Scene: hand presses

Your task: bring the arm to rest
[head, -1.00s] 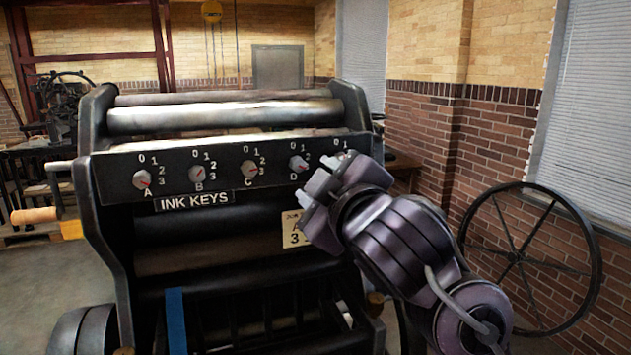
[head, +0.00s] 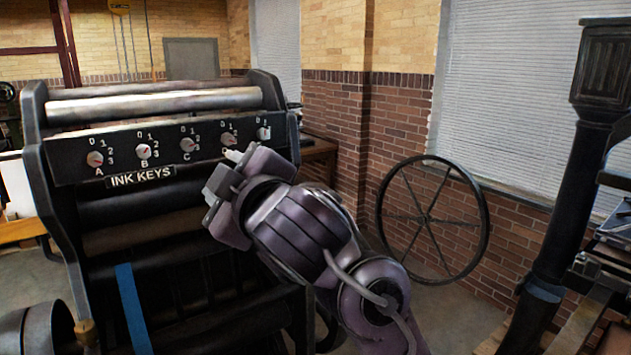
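My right gripper (head: 222,174) hangs in front of the black press, just below the right part of the ink key panel (head: 70,163). Its fingertips point up and left and look empty; the angle does not show how far apart they are. The gripper covers the letter under knob D. I cannot tell whether the gripper touches the press. My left gripper is out of view.
The press rollers (head: 155,104) lie above and behind the panel. A large spoked wheel (head: 432,218) stands by the brick wall at right. A dark column (head: 570,200) with machine parts stands at far right. Open floor shows between the wheel and the press.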

